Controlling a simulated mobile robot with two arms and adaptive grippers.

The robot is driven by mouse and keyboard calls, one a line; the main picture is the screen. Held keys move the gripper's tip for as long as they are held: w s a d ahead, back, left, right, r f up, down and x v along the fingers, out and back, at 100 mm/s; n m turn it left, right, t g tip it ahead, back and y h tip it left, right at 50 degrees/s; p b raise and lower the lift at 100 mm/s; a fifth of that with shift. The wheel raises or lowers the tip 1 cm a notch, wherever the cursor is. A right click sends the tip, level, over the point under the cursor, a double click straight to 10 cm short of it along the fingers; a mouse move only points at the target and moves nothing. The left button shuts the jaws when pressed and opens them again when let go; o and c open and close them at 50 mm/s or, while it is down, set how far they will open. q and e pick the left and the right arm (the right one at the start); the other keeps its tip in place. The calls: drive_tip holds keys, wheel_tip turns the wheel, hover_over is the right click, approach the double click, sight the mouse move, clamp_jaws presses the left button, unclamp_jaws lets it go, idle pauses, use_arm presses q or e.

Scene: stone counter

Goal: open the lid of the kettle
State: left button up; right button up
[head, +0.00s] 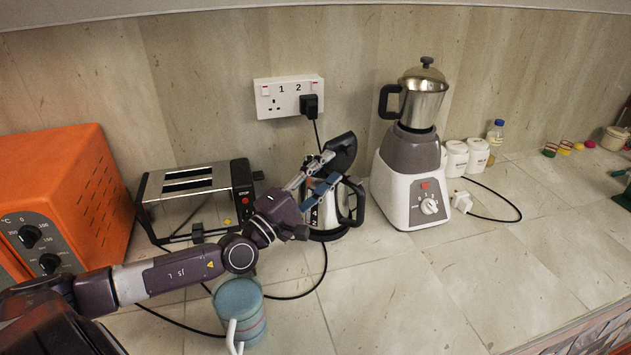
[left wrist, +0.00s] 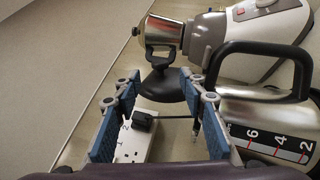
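The kettle (head: 347,203) is a steel jug with a black handle and a dark level strip, standing on the counter between the toaster and the blender. Its black lid (head: 343,150) stands raised and tilted up above the body. In the left wrist view the kettle (left wrist: 262,110) lies at the right and the lid (left wrist: 170,86) sits just beyond the fingertips. My left gripper (head: 322,170) is at the kettle's top, beside the lid. In the left wrist view its blue-padded fingers (left wrist: 168,100) are apart, with nothing clearly held. My right gripper is not in view.
A toaster (head: 196,187) and orange oven (head: 65,200) stand left. The blender (head: 412,165) stands close to the kettle's right. A blue-green mug (head: 240,306) is in front, near my arm. Black cables cross the counter. The front right counter (head: 470,280) is clear.

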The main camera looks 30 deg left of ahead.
use_arm(q)
drive_tip(key=shift+v, duration=1.9)
